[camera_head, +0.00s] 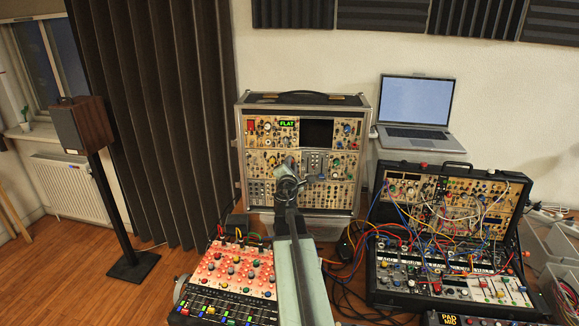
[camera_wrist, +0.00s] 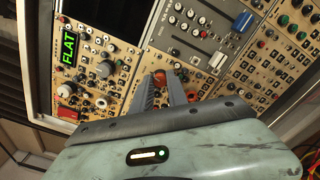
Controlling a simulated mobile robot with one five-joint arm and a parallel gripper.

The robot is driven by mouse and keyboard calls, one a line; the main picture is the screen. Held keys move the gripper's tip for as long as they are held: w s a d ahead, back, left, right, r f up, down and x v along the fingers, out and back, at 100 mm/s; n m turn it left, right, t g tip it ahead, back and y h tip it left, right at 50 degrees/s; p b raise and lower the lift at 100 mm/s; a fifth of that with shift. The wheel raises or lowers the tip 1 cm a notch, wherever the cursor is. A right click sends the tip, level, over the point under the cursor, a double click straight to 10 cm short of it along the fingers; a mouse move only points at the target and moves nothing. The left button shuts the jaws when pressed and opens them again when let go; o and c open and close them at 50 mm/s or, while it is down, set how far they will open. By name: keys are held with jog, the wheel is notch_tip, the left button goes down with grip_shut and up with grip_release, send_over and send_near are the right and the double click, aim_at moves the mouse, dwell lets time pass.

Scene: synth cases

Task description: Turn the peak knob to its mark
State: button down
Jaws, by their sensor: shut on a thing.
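My gripper (camera_wrist: 160,88) reaches up to the synth panel in the wrist view, with its two grey fingers on either side of an orange-red knob (camera_wrist: 160,76). It is shut on this knob. The knob's label, pointer and mark cannot be made out. A green display reading FLAT (camera_wrist: 68,46) is on the panel to the left. In the head view the upright synth case (camera_head: 240,160) stands against the wall, with the same FLAT display (camera_head: 287,124) near its top. My arm reaches its lower rows and hides part of them; the fingertips are hard to make out there.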

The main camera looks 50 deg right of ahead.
jog(key=shift+d, duration=0.1)
dwell(0.7)
jog(key=c, duration=1.3)
grip_release()
jog(key=shift+s+n, duration=0.1)
jog(key=shift+n, duration=0.2)
